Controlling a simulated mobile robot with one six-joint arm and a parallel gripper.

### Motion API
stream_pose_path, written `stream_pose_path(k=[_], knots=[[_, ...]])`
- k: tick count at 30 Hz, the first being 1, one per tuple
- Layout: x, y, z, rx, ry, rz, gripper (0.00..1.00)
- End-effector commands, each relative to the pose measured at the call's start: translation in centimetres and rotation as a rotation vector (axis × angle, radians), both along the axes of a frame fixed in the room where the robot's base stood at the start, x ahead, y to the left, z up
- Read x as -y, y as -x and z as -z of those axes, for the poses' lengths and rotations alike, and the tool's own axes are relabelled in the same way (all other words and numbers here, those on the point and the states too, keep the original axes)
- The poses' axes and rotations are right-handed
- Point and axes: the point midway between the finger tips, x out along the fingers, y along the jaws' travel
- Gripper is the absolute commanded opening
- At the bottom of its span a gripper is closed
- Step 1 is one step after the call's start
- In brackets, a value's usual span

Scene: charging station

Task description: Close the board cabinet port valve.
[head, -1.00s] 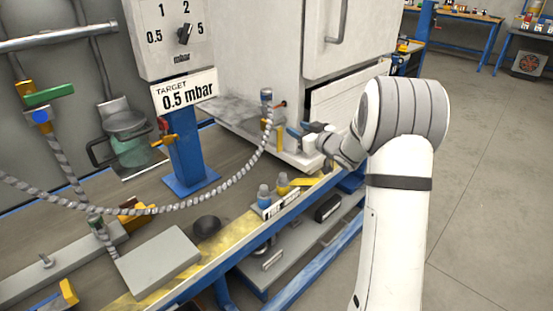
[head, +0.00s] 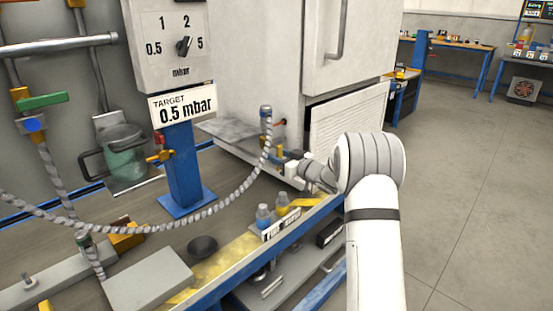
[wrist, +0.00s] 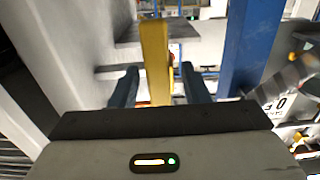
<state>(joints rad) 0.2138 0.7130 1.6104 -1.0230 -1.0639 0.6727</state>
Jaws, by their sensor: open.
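The port valve's yellow handle (head: 278,138) hangs at the side of the white cabinet (head: 255,60), beside the top end of the grey braided hose (head: 266,125). My gripper (head: 287,157) is close against it in the head view, where the fingers are small and partly hidden. In the wrist view the yellow handle (wrist: 155,50) stands upright between the two dark fingers of my gripper (wrist: 159,80). The handle's lower end is hidden behind my gripper body.
A blue post (head: 184,165) carries the "TARGET 0.5 mbar" sign (head: 183,104) and a dial box (head: 172,42). Two small bottles (head: 272,212) stand near the bench edge. A green-handled valve (head: 40,101) is at the left. The floor (head: 465,190) at right is clear.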

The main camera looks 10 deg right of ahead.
Motion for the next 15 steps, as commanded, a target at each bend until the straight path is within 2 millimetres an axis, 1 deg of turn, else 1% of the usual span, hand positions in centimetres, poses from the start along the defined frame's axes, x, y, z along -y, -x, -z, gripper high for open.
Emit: stream_pose_path(k=[5,6,15], knots=[[0.02,-0.02,-0.02,0.000,0.000,0.001,0.42],[0.03,-0.01,-0.01,0.000,0.000,0.001,0.40],[0.08,0.02,-0.01,0.000,0.000,0.001,0.16]])
